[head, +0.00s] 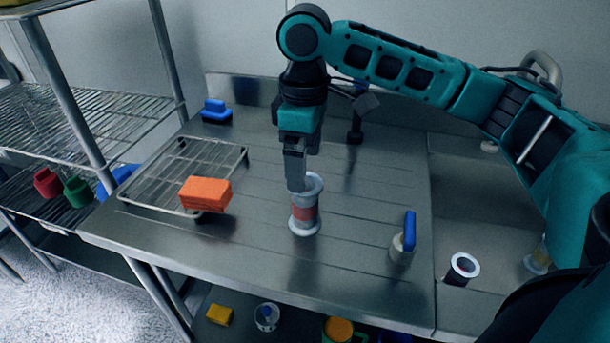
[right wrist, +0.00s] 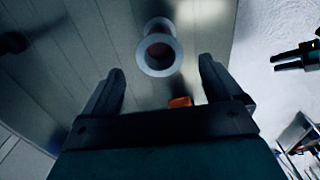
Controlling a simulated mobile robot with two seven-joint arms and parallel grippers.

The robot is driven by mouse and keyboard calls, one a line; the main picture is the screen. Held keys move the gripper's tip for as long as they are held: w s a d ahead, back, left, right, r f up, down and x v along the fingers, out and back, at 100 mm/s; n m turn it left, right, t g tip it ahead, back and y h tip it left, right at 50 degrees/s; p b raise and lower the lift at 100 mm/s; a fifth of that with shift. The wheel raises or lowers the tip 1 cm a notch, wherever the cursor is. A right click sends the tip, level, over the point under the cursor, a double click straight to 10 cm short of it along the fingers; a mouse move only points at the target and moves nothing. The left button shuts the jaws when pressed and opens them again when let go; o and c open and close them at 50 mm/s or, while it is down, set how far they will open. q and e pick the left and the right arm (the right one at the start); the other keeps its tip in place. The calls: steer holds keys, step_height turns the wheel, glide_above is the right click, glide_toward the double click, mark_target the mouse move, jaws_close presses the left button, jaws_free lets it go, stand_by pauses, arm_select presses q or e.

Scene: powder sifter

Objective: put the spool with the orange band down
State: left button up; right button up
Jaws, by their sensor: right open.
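The spool with the orange band (head: 305,213) stands upright on the steel worktop, with pale flanges at its top and bottom. My right gripper (head: 296,186) is just above it, pointing down, and one finger overlaps its top flange in the head view. In the right wrist view the fingers (right wrist: 162,68) are spread and empty, and the spool's round flange (right wrist: 160,70) shows between and beyond the tips, with no visible contact. A dark two-fingered gripper, seemingly my left one (right wrist: 294,58), shows small at the right edge of the wrist view; its opening is unclear.
A wire rack (head: 183,158) with an orange block (head: 205,193) lies left of the spool. A blue-handled item (head: 409,232) and a hollow cylinder (head: 463,267) stand to the right. A blue brush-like item (head: 215,110) is at the back. The worktop around the spool is clear.

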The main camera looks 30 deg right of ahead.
step_height(320, 180, up, 5)
steer(key=shift+r+p, duration=0.2)
steer(key=shift+p, duration=0.1)
stand_by(0.4)
